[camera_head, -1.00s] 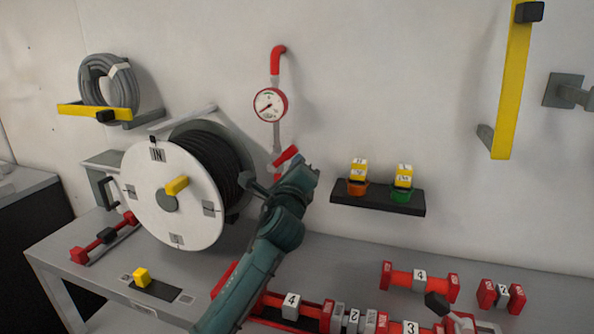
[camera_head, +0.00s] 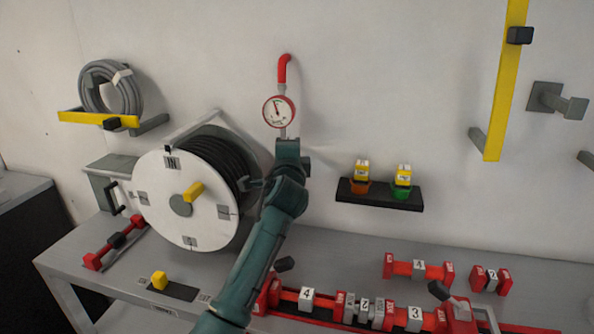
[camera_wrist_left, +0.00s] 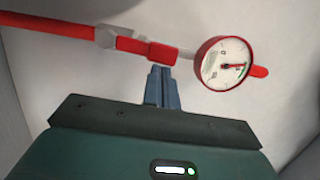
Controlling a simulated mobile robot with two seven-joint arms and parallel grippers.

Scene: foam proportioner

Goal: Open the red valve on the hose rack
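The red valve's handle (camera_wrist_left: 150,48) shows in the left wrist view on the pipe beside the round red-rimmed gauge (camera_wrist_left: 224,63). In the head view the gauge (camera_head: 279,111) hangs on the wall pipe and its needle points up; the valve below it is mostly hidden behind my gripper. My left gripper (camera_head: 289,150) is raised in front of the pipe, just under the gauge. In the wrist view its fingers (camera_wrist_left: 160,80) are close together, tips at the red handle. Whether they touch it is hard to tell. My right gripper is out of view.
A hose reel (camera_head: 185,205) stands close left of my arm. A black wall shelf (camera_head: 380,196) with orange and green items is to the right. Red fittings (camera_head: 417,270) and a manifold (camera_head: 390,312) lie on the grey bench (camera_head: 100,250).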

